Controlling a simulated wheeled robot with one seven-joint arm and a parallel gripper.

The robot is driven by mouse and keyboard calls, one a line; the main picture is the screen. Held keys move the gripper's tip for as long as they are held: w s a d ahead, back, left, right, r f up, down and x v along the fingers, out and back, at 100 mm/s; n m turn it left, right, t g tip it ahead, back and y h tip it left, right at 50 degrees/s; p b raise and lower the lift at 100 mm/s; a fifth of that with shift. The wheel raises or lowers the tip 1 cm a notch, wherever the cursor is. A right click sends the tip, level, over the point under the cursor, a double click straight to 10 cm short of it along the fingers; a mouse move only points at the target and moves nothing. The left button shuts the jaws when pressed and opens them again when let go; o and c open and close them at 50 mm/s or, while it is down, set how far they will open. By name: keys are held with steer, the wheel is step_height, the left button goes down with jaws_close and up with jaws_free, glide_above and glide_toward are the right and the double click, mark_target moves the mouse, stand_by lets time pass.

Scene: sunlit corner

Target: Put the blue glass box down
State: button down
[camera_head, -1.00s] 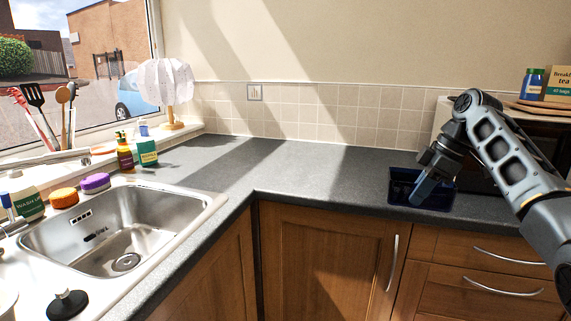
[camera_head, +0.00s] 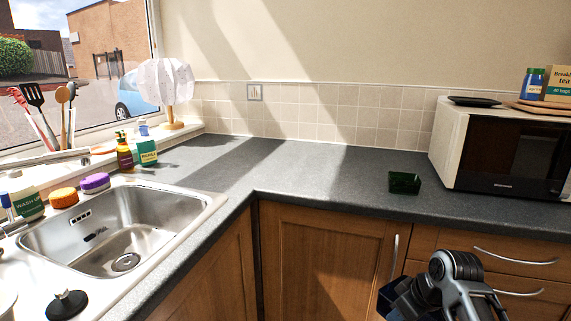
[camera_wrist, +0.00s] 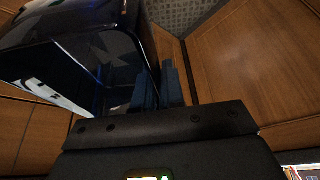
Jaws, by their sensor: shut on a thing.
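The blue glass box (camera_head: 392,300) is at the bottom of the head view, in front of the wooden cupboard doors and below the worktop's front edge. My gripper (camera_head: 412,291) is shut on it and holds it clear of the counter. In the wrist view the box (camera_wrist: 75,65) looks dark and glossy and fills the upper left. The fingers (camera_wrist: 158,88) close on its wall at the right.
A dark green glass box (camera_head: 404,182) stands on the grey worktop (camera_head: 310,180), left of the microwave (camera_head: 510,150). The worktop between it and the sink (camera_head: 120,235) is clear. A lamp (camera_head: 167,85) and bottles stand near the window.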

steer(key=s+a+f+m+h, duration=0.1)
steer(key=s+a+f+m, duration=0.1)
steer(key=s, duration=0.6)
steer(key=s+a+f+m+h, duration=0.1)
steer(key=s+a+f+m, duration=0.1)
steer(key=s+f+m, duration=0.2)
steer(key=s+f, duration=0.2)
steer(key=s, duration=0.2)
steer(key=shift+f+t, duration=0.15)
steer(key=shift+t, duration=0.15)
steer(key=shift+d, duration=0.1)
steer(key=shift+w, duration=0.1)
stand_by(0.5)
